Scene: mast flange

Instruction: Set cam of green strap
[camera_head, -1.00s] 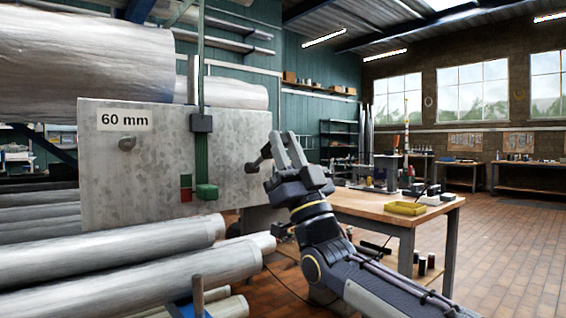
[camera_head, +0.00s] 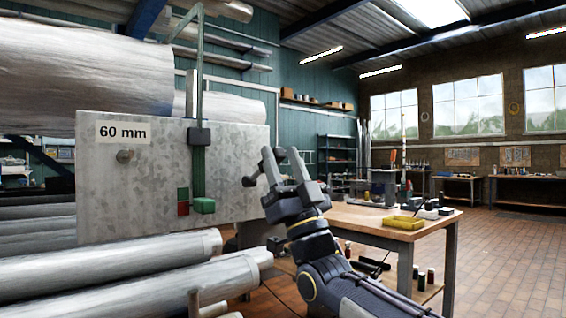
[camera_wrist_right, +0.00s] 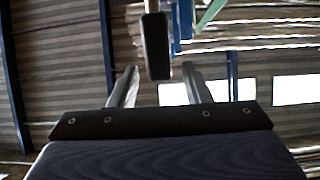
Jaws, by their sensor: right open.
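The green strap (camera_head: 198,90) runs straight down over the front of a grey galvanized plate (camera_head: 110,195) labelled "60 mm". It passes a dark block (camera_head: 199,137) and ends at a green block (camera_head: 204,205), beside a small red and green marker (camera_head: 183,201). I cannot tell which part is the cam. A dark knobbed piece (camera_head: 249,182) shows at the plate's right edge. My right gripper (camera_head: 280,153) is open, its fingers pointing up, close to this piece in the picture. In the right wrist view a dark bar (camera_wrist_right: 157,45) shows between the fingers. My left gripper is not in view.
Large metal tubes (camera_head: 90,68) lie behind the plate, and more tubes (camera_head: 110,260) lie below it. A wooden workbench (camera_head: 375,222) with a yellow tray (camera_head: 404,222) stands to the right. Open tiled floor lies beyond the bench.

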